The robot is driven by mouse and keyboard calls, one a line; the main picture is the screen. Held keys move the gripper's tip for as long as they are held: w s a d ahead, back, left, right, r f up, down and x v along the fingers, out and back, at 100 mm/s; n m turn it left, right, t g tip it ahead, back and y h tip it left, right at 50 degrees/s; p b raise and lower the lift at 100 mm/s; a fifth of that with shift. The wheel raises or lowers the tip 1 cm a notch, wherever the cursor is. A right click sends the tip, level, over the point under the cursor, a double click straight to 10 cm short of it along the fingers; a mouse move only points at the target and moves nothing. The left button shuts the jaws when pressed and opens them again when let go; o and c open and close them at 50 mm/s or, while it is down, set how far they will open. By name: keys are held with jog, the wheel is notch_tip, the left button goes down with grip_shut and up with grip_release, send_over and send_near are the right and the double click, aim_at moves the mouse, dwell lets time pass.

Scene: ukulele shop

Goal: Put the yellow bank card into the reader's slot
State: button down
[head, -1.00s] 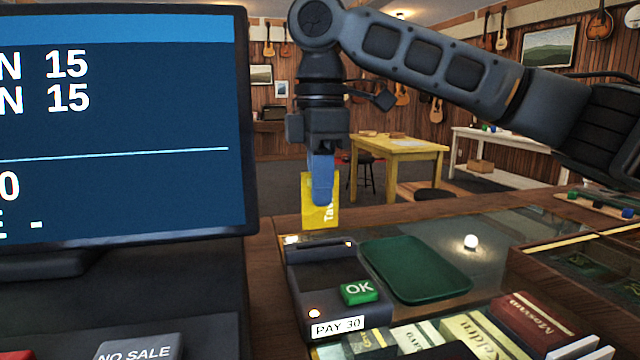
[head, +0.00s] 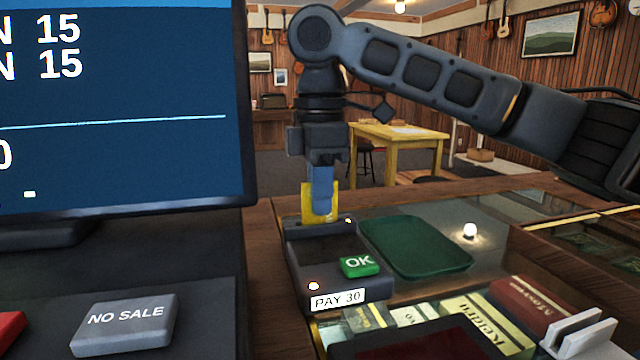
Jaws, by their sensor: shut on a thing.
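The yellow bank card (head: 309,205) is upright in my gripper (head: 321,205), which points straight down and is shut on it. The reader has a green OK key (head: 360,264) and a label reading PAY 30 (head: 337,299).
A dark green tray (head: 415,248) lies right of the reader. A large screen (head: 110,110) stands close on the left, with a NO SALE key (head: 125,318) below it. Several small boxes (head: 480,325) lie in front at the right.

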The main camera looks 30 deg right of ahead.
jog(key=shift+f, duration=0.2)
jog(key=c, duration=1.2)
grip_release()
jog(key=shift+r+p, duration=0.6)
jog(key=shift+r, duration=3.3)
